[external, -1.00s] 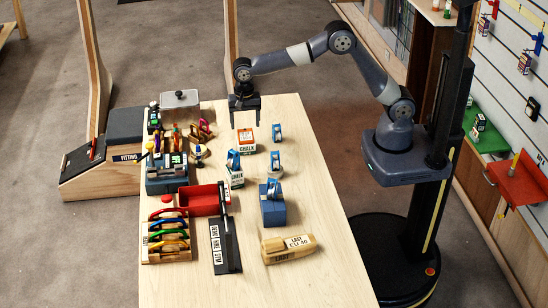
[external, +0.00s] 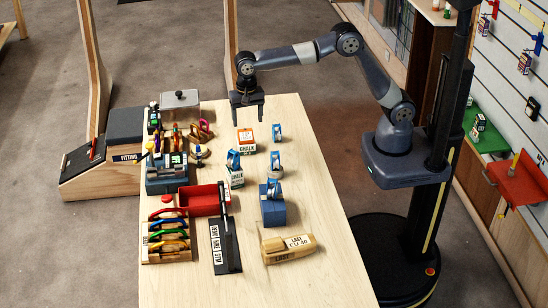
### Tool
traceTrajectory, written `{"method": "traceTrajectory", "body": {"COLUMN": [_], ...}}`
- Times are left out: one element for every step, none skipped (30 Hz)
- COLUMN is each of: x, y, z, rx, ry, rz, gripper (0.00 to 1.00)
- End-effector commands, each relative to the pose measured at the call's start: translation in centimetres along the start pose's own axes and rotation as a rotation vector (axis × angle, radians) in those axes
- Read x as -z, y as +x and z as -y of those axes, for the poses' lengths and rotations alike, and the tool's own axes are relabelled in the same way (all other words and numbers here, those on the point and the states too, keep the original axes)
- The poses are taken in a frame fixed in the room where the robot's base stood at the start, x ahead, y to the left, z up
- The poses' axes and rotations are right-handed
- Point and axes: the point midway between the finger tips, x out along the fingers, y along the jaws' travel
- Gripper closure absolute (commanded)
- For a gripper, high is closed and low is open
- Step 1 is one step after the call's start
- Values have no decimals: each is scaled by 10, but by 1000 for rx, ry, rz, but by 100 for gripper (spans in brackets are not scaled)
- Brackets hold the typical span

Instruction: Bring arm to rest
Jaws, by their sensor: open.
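My gripper (external: 248,118) is open and empty, pointing down over the far end of the wooden table (external: 330,262). It hangs just behind an orange and white chalk box (external: 246,140). My arm (external: 300,54) reaches left from its column, with the elbow raised above the table's far right side. The fingers look apart from the things on the table.
Blue tape rolls (external: 277,131) stand right of the chalk box, one on a blue block (external: 272,210). A red bin (external: 200,200), a rack of coloured carabiners (external: 166,240) and a wooden shoe last (external: 289,248) are nearer. The table's right side is clear.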

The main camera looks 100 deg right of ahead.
Motion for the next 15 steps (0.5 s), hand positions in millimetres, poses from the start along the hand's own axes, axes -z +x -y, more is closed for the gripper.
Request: {"method": "traceTrajectory", "body": {"x": [-12,-18,-26,-32,-38,-45,-52,-58,-65,-72,-77,-85,-91,-97,-105], "y": [2,2,3,4,4,5,6,7,7,8,8,9,10,10,11], "z": [0,0,-1,-1,-1,-2,-3,-3,-4,-5,-6,-7,-8,-9,-10], "rx": [0,0,0,0,0,0,-1,-1,-1,-1,0,1,1,1,1], "ry": [-32,-50,-73,-90,-109,-132,-150,-167,-191,-210,-226,-250,-268,-286,-310], "rz": [0,0,0,0,0,0,0,0,0,0,0,0,0,0,1], "gripper": [30,30,30,30,30,30,30,30,30,30,30,30,30,30,30]}}
